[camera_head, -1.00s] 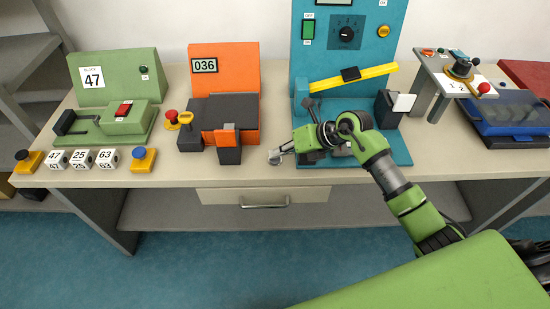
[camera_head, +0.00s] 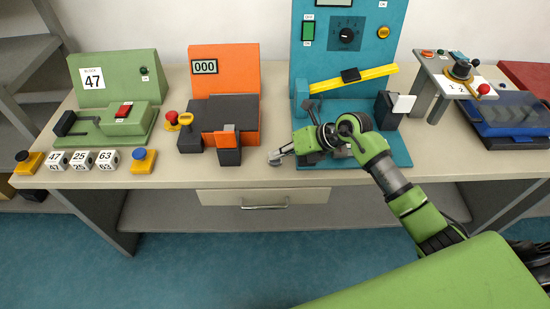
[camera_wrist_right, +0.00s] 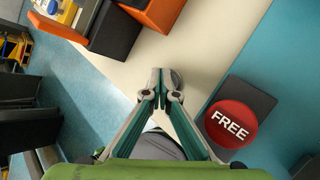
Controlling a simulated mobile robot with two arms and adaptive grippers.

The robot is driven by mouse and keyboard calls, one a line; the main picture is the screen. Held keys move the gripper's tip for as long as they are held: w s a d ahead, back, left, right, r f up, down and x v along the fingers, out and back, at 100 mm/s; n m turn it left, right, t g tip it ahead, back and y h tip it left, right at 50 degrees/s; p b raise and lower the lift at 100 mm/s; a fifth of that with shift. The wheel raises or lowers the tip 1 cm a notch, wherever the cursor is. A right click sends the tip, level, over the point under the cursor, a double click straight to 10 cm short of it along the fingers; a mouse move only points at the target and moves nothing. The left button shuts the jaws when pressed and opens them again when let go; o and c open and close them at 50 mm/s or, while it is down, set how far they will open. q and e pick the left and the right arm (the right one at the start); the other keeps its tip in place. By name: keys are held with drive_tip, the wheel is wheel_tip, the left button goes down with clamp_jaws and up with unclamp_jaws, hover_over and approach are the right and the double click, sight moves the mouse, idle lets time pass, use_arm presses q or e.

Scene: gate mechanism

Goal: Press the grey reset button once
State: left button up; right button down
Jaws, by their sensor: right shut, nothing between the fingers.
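I cannot make out a grey reset button for certain in either view. The orange machine (camera_head: 225,62) stands at the middle left of the table, and its display (camera_head: 204,67) reads 000. A dark grey block (camera_head: 229,157) with an orange piece (camera_head: 225,137) is at its front. My right gripper (camera_head: 274,158) is shut and empty, just right of that block, above the table's front edge. In the right wrist view its fingertips (camera_wrist_right: 165,77) are together over bare tabletop. The dark block (camera_wrist_right: 115,32) lies beyond them there. My left gripper is not in view.
A red FREE button (camera_wrist_right: 231,124) on a dark block is right of the fingers in the wrist view. The blue panel (camera_head: 349,45) with its yellow bar (camera_head: 373,74) stands behind my right arm.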

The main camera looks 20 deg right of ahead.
sight(278, 161)
drive_tip(key=shift+r+p, duration=0.35)
drive_tip(key=shift+r, duration=0.25)
wheel_tip(278, 161, up, 5)
drive_tip(key=p, duration=0.4)
idle(0.7)
